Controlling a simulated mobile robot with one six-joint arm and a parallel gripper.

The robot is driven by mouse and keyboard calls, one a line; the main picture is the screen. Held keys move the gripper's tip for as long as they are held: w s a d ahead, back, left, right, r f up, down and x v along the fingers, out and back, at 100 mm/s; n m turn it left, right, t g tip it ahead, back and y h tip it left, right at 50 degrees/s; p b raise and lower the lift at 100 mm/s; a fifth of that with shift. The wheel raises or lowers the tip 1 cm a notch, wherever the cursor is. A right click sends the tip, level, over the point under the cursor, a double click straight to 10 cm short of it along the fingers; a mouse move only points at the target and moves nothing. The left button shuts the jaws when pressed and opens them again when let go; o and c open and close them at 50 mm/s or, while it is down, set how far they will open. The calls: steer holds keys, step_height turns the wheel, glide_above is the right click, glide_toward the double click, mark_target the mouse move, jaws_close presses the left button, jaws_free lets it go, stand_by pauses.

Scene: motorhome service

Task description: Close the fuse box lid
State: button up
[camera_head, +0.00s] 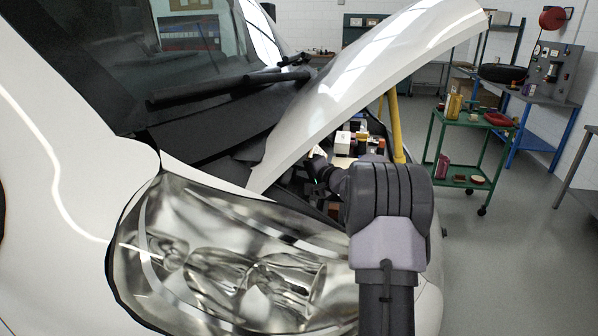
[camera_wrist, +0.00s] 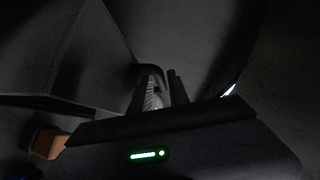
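My arm reaches under the raised hood into the engine bay in the head view. My gripper (camera_head: 316,167) is small there and partly hidden by my own wrist. I cannot pick out the fuse box or its lid for certain. Several small white, yellow and dark parts (camera_head: 345,143) show in the bay just right of my gripper. The wrist view is very dark. Dark finger shapes (camera_wrist: 160,90) stand near its middle, with a small grey ridged piece (camera_wrist: 152,97) by them. Whether the fingers are open or shut is unclear.
The white hood (camera_head: 375,75) slopes over my arm, held by a yellow prop (camera_head: 395,125). The headlight (camera_head: 230,265) and fender border the bay in front. A brown block (camera_wrist: 49,142) shows in the wrist view. A green cart (camera_head: 470,122) stands on open floor behind.

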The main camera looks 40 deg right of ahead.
steer(key=shift+w, duration=0.2)
jaws_close()
stand_by(1.3)
